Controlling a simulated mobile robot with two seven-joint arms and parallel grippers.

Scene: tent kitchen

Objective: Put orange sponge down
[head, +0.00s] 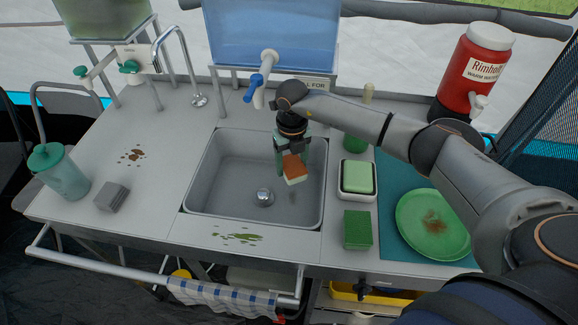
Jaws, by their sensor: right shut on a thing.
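The orange sponge (295,169) has an orange-brown top and a pale lower layer. My right gripper (292,158) is shut on it and holds it, tilted, over the right part of the grey sink (225,180). The sponge looks raised above the sink floor, but its exact height is hard to tell. The gripper's fingers point down and partly hide the sponge's upper end. My left gripper is not in view.
A green sponge (357,229) and a soap dish (357,195) with a green block sit right of the sink. A green plate (433,225) lies on a teal mat. A grey block (112,197) and teal jug (60,174) stand left. A blue-handled tap (262,80) overhangs behind.

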